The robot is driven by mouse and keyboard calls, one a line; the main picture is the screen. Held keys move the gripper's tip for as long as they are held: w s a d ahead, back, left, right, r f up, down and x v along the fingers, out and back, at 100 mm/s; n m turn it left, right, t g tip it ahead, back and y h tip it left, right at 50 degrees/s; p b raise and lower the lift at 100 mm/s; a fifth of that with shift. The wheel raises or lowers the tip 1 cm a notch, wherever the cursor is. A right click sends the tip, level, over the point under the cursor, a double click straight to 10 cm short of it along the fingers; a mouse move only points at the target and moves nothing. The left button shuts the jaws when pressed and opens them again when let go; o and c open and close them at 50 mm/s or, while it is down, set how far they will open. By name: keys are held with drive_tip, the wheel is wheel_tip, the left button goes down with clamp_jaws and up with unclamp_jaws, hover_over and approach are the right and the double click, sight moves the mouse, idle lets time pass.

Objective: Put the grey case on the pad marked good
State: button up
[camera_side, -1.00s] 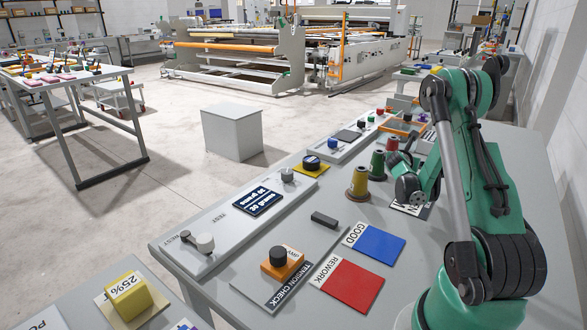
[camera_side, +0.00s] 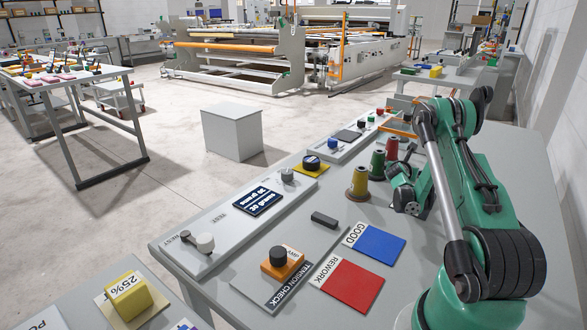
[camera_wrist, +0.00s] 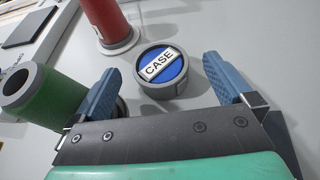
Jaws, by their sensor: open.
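The grey case (camera_wrist: 158,72) is a round grey tub with a blue top marked CASE. In the wrist view it stands just beyond my fingertips, between their lines and apart from both. My gripper (camera_wrist: 164,80) is open and empty, with one blue finger on either side. In the side view my gripper (camera_side: 409,203) is low over the table beside the thread spools; I cannot make out the case there. The pad marked GOOD (camera_side: 380,244) is a flat blue square with nothing on it, nearer the camera than my gripper.
Green (camera_wrist: 32,88) and red (camera_wrist: 117,25) spools stand close to the case. A red REWORK pad (camera_side: 346,286) lies beside the blue pad. A dark block (camera_side: 324,219) and an orange tension-check fixture (camera_side: 282,266) are left of the pads.

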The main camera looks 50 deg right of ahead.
drive_tip(key=shift+x, duration=1.95)
drive_tip(key=c, duration=1.4)
drive_tip(key=r, duration=1.9)
drive_tip(key=shift+w+a+r, duration=0.15)
drive_tip(key=shift+w+r, duration=0.05)
drive_tip(key=shift+r, duration=0.1)
drive_tip(key=w+a+r+n+t+y, duration=0.1)
drive_tip(key=w+a+r+n+t, duration=0.2)
drive_tip(key=w+a, duration=0.6)
drive_tip(key=shift+w+a+r+t, duration=0.2)
drive_tip(key=shift+w+a+t, duration=0.15)
drive_tip(key=shift+w, duration=0.3)
drive_tip(key=w+a+r+n+t+y, duration=0.1)
drive_tip(key=w+a+n+t, duration=0.1)
drive_tip(key=w+a, duration=0.35)
drive_tip(key=w+a+r+n+t+y, duration=0.1)
drive_tip(key=w+a+r+n+t, duration=0.1)
drive_tip(key=a, duration=0.7)
drive_tip(key=s+a+r+n+t+y, duration=0.1)
drive_tip(key=a+n+t+y, duration=0.2)
drive_tip(key=a, duration=2.1)
drive_tip(key=n+y, duration=0.3)
drive_tip(key=shift+a+r+t+y, duration=0.15)
drive_tip(key=shift+r+t+y, duration=0.15)
drive_tip(key=shift+r+t, duration=0.05)
drive_tip(key=shift+s, duration=0.1)
